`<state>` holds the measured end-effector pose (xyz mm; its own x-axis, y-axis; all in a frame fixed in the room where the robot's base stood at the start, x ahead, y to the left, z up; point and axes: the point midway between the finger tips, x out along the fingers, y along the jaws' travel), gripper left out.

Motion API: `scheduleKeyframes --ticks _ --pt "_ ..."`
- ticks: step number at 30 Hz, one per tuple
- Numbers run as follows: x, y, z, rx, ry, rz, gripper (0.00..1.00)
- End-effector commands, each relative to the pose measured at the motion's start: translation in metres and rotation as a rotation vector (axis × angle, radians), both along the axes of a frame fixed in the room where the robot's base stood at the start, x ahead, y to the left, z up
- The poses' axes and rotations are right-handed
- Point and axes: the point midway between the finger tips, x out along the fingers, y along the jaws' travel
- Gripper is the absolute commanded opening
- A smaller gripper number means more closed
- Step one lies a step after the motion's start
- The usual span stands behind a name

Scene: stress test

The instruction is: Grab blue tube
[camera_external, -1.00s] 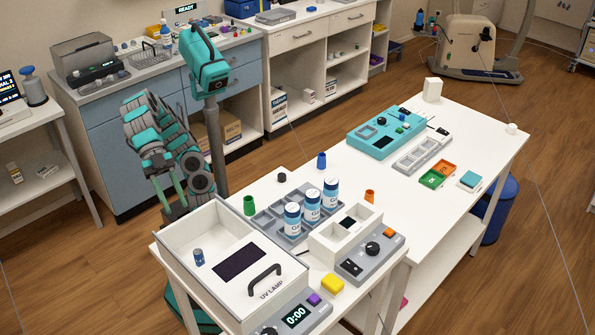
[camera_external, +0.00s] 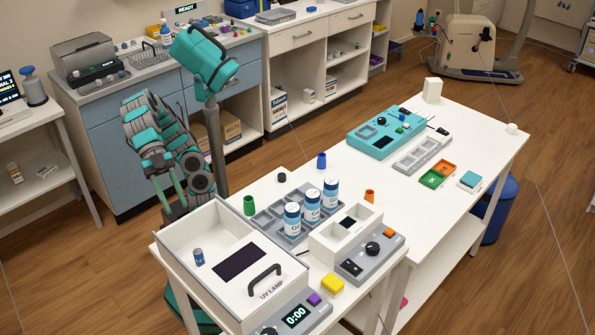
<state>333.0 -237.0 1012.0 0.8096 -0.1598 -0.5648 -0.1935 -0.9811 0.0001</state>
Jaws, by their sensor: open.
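A small blue tube (camera_external: 321,160) stands upright on the white table, behind the several labelled bottles and apart from other things. A darker blue capped vial (camera_external: 199,256) stands inside the white UV lamp box (camera_external: 180,236). My gripper (camera_external: 171,186) is at the left, beside the table, with my arm folded. Its slim fingers point down, apart and empty. It is well to the left of the blue tube and touches nothing that I can see.
A grey rack (camera_external: 264,217) with white-blue bottles (camera_external: 330,193) stands between my arm and the table's middle. A green piece (camera_external: 249,205) and an orange piece (camera_external: 369,196) stand nearby. A teal device (camera_external: 378,136) is farther back. The table around the blue tube is clear.

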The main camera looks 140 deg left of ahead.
Motion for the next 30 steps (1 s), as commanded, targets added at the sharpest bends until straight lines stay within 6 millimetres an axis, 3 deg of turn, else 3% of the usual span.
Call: scheduleKeyframes --ticks 1,10,20,23,30 --pt "0.0 0.0 0.0 0.0 0.0 0.0 0.42" --pt "0.0 0.0 0.0 0.0 0.0 0.0 0.74" --pt "0.007 0.008 0.002 0.003 0.002 0.021 0.74" --pt "0.022 0.027 0.005 0.008 0.01 0.069 0.74" --pt "0.07 0.111 0.013 0.019 0.055 0.251 0.74"
